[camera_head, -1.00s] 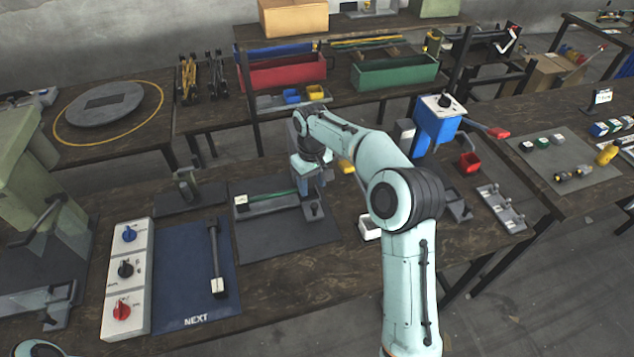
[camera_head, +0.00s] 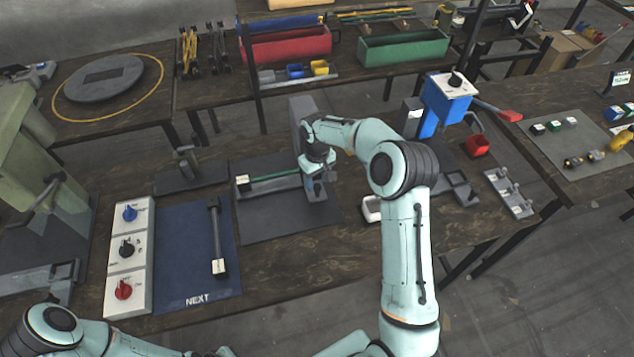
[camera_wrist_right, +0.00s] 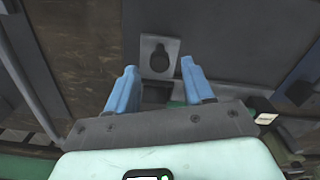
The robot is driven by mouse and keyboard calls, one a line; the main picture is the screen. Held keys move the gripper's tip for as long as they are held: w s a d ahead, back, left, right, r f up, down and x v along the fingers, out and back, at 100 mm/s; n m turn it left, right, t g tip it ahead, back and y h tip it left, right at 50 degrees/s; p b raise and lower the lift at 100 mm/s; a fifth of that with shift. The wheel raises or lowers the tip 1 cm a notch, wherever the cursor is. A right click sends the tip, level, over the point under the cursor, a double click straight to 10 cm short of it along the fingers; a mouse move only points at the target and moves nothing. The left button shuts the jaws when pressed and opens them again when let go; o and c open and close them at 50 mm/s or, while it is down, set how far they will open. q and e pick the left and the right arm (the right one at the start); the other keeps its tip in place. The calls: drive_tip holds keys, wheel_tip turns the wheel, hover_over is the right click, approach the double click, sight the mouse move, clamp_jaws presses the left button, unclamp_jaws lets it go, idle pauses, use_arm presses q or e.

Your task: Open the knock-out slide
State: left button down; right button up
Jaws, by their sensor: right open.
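My right gripper (camera_head: 316,186) is low over the grey press fixture (camera_head: 290,222) at the middle of the table. The right wrist view shows its two blue fingers (camera_wrist_right: 160,90) apart. A light grey tab (camera_wrist_right: 159,55) with a dark keyhole-shaped opening shows beyond and between the fingertips, and nothing is gripped. I cannot tell whether the fingers touch it. A green strip (camera_head: 275,177) lies along a grey rail, with a white-labelled block (camera_head: 242,183) at its left end. Which part is the knock-out slide is not clear. My left arm shows at the bottom left; its gripper cannot be made out.
A white panel with several knobs (camera_head: 129,258) and a blue mat (camera_head: 185,280) with a dark lever lie to the left. A blue press (camera_head: 446,102) stands at the right. A grey upright (camera_head: 303,112) rises close behind my right gripper. The table front is mostly clear.

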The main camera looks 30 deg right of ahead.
use_arm(q)
drive_tip(key=shift+w, duration=0.1)
use_arm(e)
drive_tip(key=shift+f, duration=1.15)
